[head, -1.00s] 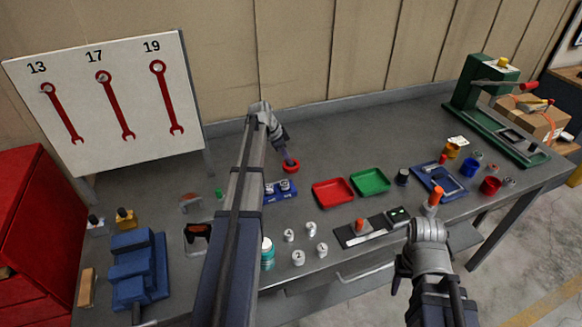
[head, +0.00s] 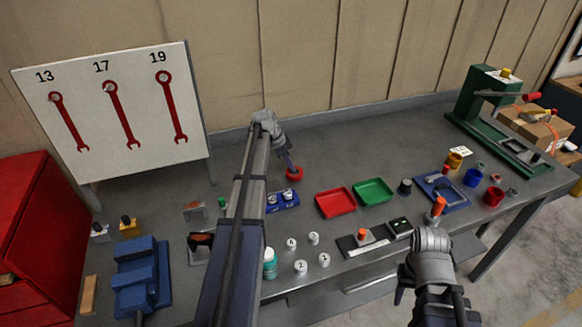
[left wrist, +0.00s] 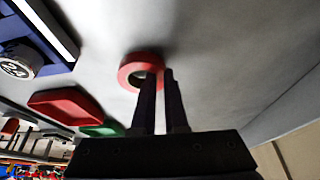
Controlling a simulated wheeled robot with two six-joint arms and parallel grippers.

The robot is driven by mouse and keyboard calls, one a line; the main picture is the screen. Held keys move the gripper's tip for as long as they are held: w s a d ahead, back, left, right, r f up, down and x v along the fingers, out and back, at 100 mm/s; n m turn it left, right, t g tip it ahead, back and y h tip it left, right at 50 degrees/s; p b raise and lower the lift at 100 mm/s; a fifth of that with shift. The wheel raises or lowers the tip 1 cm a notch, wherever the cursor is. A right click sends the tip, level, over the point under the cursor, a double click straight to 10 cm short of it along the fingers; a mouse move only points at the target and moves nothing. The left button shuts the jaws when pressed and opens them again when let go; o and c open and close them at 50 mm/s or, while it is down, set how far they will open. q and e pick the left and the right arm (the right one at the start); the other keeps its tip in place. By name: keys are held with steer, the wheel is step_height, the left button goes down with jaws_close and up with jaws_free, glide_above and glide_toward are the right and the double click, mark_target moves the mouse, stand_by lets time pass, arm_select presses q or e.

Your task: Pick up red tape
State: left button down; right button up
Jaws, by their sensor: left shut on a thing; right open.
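The red tape (head: 294,174) is a thick red ring near the back middle of the grey bench. My left gripper (head: 290,164) reaches down to it. In the left wrist view, the red tape (left wrist: 126,70) sits at the fingertips of my left gripper (left wrist: 160,76), with its near wall pinched between the two dark fingers. I cannot tell whether the tape is clear of the bench. My right gripper (head: 432,246) is by the bench's front edge, open, far from the tape; its fingers are hard to make out.
A blue holder (head: 289,202) with white-topped items stands just in front of the tape. Red (head: 336,202) and green (head: 372,191) trays lie to its right. Several small white cylinders (head: 301,267) stand near the front. Bare bench lies behind the trays.

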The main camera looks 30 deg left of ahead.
step_height(320, 180, up, 9)
steer(key=p, duration=0.8)
steer(key=shift+r+p, duration=0.15)
steer(key=shift+p, duration=0.25)
